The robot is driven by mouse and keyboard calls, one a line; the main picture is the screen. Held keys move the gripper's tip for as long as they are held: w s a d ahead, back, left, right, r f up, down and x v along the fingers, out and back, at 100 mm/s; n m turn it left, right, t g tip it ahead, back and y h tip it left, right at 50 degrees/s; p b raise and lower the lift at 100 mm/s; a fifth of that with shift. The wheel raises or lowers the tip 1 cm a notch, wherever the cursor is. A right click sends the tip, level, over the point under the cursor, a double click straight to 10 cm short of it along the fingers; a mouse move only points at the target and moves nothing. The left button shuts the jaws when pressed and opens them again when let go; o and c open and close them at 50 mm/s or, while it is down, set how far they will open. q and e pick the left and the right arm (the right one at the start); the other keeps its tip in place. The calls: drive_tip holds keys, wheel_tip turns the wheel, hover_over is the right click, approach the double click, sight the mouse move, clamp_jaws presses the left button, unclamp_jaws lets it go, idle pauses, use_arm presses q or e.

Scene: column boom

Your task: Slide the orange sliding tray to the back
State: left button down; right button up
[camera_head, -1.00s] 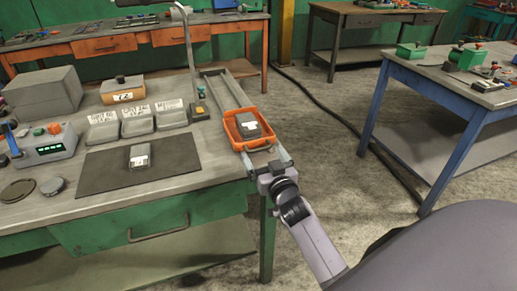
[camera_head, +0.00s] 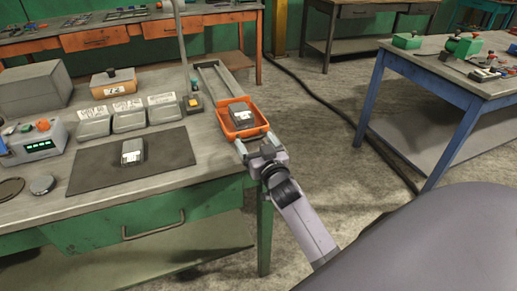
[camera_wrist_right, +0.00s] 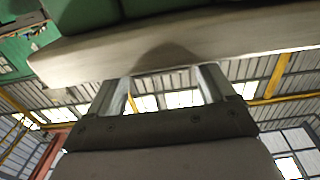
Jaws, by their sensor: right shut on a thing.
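The orange sliding tray (camera_head: 230,131) sits on a pair of grey rails (camera_head: 219,78) along the right side of the grey workbench, with a dark block (camera_head: 241,114) carrying a white label inside it. Bare rail shows behind the tray. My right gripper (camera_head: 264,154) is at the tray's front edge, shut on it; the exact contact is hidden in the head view. In the right wrist view the two fingers (camera_wrist_right: 163,88) reach up to a pale surface, and no orange is visible there. My left gripper is not in view.
A lamp post and a small box with an orange button (camera_head: 194,102) stand left of the rails. Grey bins (camera_head: 128,116) and a dark mat (camera_head: 160,165) lie farther left. A blue-legged table (camera_head: 425,95) stands to the right across open floor.

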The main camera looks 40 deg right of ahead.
sight(251, 146)
drive_tip(key=x, duration=0.3)
drive_tip(key=shift+w+a+f+b, duration=0.1)
drive_tip(key=shift+w+b, duration=0.05)
drive_tip(key=shift+b, duration=0.25)
drive_tip(key=o, duration=1.3)
drive_tip(key=shift+c, duration=0.2)
drive_tip(key=v, duration=0.7)
